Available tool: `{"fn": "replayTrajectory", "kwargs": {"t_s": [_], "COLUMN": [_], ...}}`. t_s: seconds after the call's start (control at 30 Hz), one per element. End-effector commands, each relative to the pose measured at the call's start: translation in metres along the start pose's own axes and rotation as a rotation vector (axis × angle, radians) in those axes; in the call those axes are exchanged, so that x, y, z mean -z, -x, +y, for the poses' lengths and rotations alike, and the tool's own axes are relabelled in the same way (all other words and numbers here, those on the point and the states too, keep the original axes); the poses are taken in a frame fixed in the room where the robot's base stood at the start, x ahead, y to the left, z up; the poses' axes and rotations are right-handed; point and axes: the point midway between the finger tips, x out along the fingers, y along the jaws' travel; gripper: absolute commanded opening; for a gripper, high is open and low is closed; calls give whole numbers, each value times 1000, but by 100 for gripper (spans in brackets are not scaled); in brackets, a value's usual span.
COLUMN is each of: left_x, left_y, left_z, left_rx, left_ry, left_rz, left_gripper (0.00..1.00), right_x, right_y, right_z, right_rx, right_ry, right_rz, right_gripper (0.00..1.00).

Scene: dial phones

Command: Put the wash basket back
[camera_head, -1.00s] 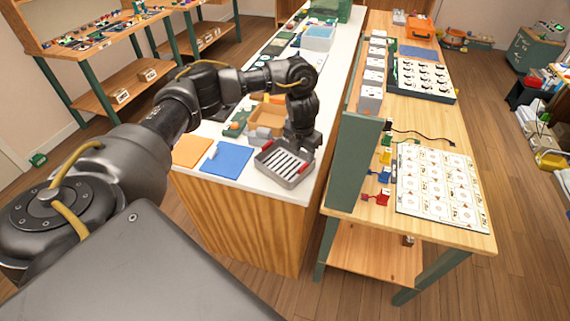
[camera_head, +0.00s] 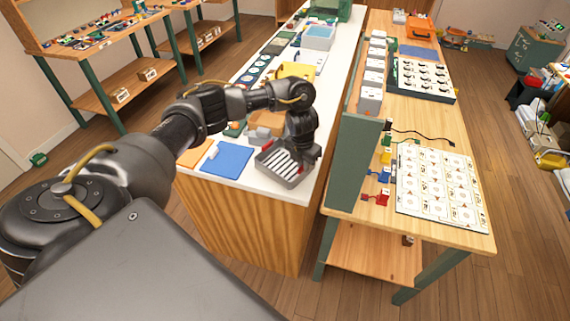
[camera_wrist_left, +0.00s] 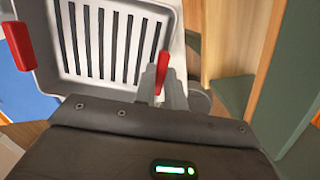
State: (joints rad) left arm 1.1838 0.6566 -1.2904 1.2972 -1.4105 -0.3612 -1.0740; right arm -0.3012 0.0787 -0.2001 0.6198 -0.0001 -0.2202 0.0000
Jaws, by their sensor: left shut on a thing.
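The wash basket (camera_head: 281,167) is a shallow grey tray with a slotted floor and red handles. It is at the near end of the white counter (camera_head: 243,179), to the right of a blue mat. In the left wrist view the basket (camera_wrist_left: 112,78) fills the upper left, with one red handle (camera_wrist_left: 19,46) at its far left. My left gripper (camera_head: 302,160) comes down over the basket's right side. In the left wrist view its fingers (camera_wrist_left: 162,82) are shut on the other red handle (camera_wrist_left: 162,66). My gripper partly hides the basket's right side in the head view.
A blue mat (camera_head: 228,160) and an orange mat (camera_head: 196,153) lie left of the basket. A brown box (camera_head: 266,122) stands behind it. A green upright panel (camera_head: 352,165) edges the wooden table to the right, across a narrow gap.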

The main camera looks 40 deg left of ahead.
Motion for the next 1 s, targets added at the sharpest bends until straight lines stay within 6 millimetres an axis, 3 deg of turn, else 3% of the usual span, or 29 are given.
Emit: {"fn": "replayTrajectory", "kwargs": {"t_s": [0.57, 0.77, 1.0], "left_x": [-2, -4, 25], "left_y": [8, 39, 96], "left_z": [0, -2, -29], "left_rx": [0, -1, -2], "left_ry": [0, -5, -9], "left_rz": [-5, -7, -9], "left_gripper": [0, 0, 0], "right_x": [1, 1, 2], "right_y": [-6, -6, 2], "right_z": [-1, 1, 3], "right_rx": [1, -1, -3], "right_ry": [-1, 0, 1], "right_rz": [1, 2, 2], "right_gripper": [36, 36, 36]}}
